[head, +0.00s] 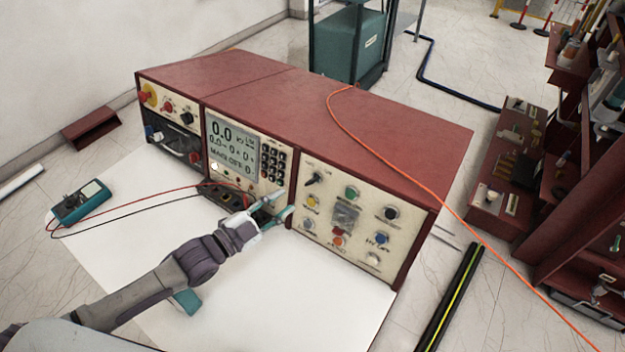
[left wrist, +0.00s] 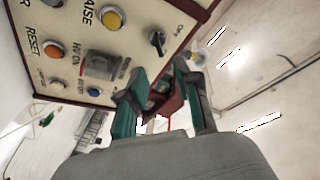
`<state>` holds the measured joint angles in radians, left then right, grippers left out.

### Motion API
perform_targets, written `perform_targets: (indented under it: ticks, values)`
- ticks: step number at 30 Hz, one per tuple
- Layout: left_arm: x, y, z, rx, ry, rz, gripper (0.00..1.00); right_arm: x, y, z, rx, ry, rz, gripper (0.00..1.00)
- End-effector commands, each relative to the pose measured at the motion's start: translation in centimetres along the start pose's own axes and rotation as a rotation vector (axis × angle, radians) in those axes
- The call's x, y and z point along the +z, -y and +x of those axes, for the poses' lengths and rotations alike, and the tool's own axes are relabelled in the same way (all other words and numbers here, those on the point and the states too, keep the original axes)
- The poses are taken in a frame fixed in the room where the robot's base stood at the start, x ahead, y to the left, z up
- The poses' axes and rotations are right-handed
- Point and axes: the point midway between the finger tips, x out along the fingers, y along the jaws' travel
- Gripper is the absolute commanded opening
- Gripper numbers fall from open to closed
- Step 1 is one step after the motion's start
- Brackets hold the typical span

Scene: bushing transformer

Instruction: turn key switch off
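The key switch (head: 316,178) is a small dark switch at the upper left of the cream right-hand control panel (head: 322,222). In the left wrist view the key switch (left wrist: 157,42) stands out from the panel near its edge, just beyond the fingertips. My left gripper (head: 279,204) is in front of the console, left of and below the switch. Its teal fingers are apart, with nothing seen between them, also in the left wrist view (left wrist: 160,72). It appears clear of the switch. My right gripper is not in view.
The red console (head: 290,100) stands on a white tabletop (head: 290,300). A teal multimeter (head: 80,202) lies at left, with red and black leads running to the console. An orange cable (head: 395,150) crosses the console top. Coloured buttons sit around the switch. The tabletop's front is mostly clear.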

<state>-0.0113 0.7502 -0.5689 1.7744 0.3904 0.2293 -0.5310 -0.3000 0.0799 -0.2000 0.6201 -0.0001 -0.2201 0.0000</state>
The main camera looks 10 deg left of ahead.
Motion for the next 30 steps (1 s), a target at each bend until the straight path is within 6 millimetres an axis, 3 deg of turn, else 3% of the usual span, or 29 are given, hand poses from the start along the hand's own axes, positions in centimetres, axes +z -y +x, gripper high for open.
perform_targets:
  ticks: [6,13,18,27,30]
  values:
    - [-0.3,0.3,5.0,-0.002,-0.003,0.002,0.32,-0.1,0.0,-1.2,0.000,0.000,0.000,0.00]
    - [-0.1,0.1,8.6,-0.001,0.000,0.001,0.32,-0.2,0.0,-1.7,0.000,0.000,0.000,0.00]
    - [-0.1,0.1,9.7,0.000,0.000,0.001,0.32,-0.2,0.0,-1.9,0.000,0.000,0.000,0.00]
    - [0.0,0.0,9.9,0.001,0.000,0.001,0.32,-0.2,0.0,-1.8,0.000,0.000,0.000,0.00]
    - [0.0,0.0,9.9,0.001,0.000,0.001,0.16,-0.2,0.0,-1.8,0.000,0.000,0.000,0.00]
